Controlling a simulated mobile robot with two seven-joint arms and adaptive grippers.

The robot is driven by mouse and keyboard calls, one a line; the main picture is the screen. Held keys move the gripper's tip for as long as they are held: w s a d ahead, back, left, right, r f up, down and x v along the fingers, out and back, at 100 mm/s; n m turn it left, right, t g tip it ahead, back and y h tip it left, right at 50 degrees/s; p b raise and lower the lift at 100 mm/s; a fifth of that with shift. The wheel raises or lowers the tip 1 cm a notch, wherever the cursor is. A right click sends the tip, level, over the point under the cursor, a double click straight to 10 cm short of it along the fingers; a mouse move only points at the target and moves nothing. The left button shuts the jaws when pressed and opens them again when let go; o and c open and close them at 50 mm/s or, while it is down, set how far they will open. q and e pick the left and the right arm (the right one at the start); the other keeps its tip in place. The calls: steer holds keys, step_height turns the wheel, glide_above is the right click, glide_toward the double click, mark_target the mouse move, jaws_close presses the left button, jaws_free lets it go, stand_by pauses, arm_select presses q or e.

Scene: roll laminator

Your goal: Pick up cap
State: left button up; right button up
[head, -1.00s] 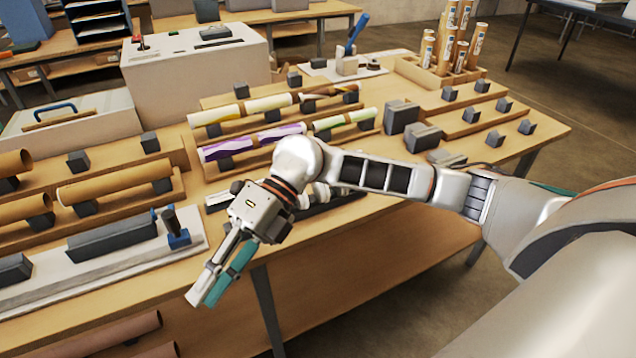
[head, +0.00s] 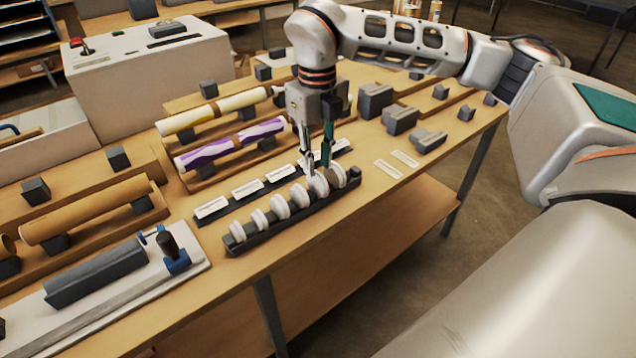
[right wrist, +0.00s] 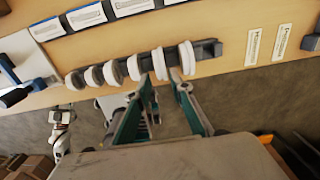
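Several white round caps (head: 277,207) stand on edge in a row in a dark slotted rack (head: 240,240) near the table's front edge. The row also shows in the right wrist view (right wrist: 113,73). My right gripper (head: 317,174) points down over the right part of the rack. Its fingers are apart, with the tips close to the rightmost caps. In the right wrist view the open fingers (right wrist: 165,88) lie just below the cap row, near the last caps (right wrist: 187,58). I cannot tell whether they touch a cap. My left gripper is not recognisable in either view.
A dark strip with white labels (head: 247,189) lies behind the rack. Rolled tubes (head: 235,146) rest on wooden racks farther back. Dark blocks (head: 400,120) stand to the right, and a board with a blue-handled tool (head: 172,255) lies to the left.

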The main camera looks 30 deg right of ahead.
steer(key=f, duration=0.6)
steer(key=shift+w+d, duration=0.1)
steer(key=shift+w, duration=0.1)
steer(key=shift+c, duration=0.5)
jaws_close()
